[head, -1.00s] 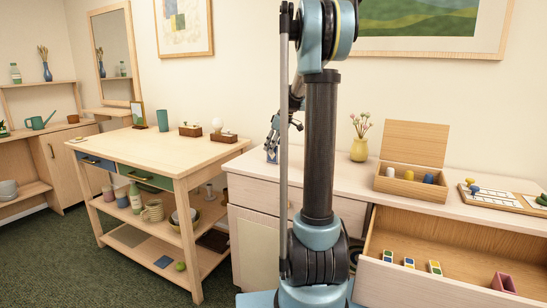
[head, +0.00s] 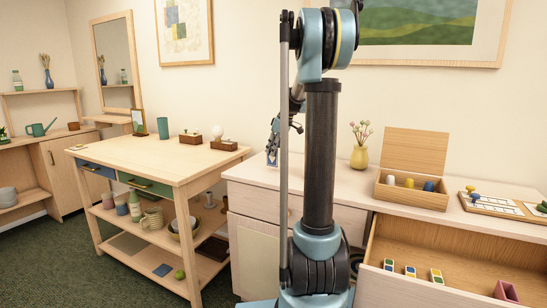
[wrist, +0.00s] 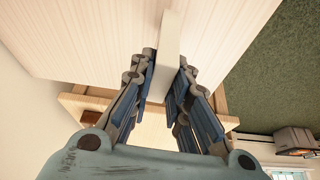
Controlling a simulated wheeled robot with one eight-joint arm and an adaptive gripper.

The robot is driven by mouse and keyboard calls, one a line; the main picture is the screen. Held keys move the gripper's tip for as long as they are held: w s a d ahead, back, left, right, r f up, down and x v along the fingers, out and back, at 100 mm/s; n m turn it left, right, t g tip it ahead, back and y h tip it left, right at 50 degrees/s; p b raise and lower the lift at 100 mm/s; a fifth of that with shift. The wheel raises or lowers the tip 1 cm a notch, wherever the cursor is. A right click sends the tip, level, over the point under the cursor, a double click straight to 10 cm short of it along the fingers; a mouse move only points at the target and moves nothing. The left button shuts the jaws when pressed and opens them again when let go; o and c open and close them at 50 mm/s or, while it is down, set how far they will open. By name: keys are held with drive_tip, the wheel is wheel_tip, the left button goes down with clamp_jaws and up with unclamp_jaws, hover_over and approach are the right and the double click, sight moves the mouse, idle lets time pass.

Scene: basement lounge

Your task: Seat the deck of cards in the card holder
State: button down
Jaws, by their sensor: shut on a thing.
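My gripper (wrist: 164,100) is shut on a pale, narrow block in the wrist view, likely the deck of cards (wrist: 166,45) seen edge-on. Its two blue-padded fingers lie on either side of it. In the head view my gripper (head: 272,150) is small, behind my arm, near the back left of the pale sideboard (head: 250,170); what it holds is hard to make out there. A dark pink holder (head: 506,291), possibly the card holder, stands in the open drawer (head: 450,258) at lower right, far from my gripper. Its inside is barely visible.
Several colour-topped white blocks (head: 410,271) stand in the drawer. On the sideboard are a yellow vase (head: 359,157), an open wooden box (head: 412,193) with coloured pieces, and a game board (head: 495,204). A wooden workbench (head: 155,158) stands left. Green carpet (head: 60,255) lies open at lower left.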

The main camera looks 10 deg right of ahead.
wheel_tip(320, 180, up, 8)
drive_tip(key=shift+f, duration=0.1)
drive_tip(key=shift+s, duration=0.1)
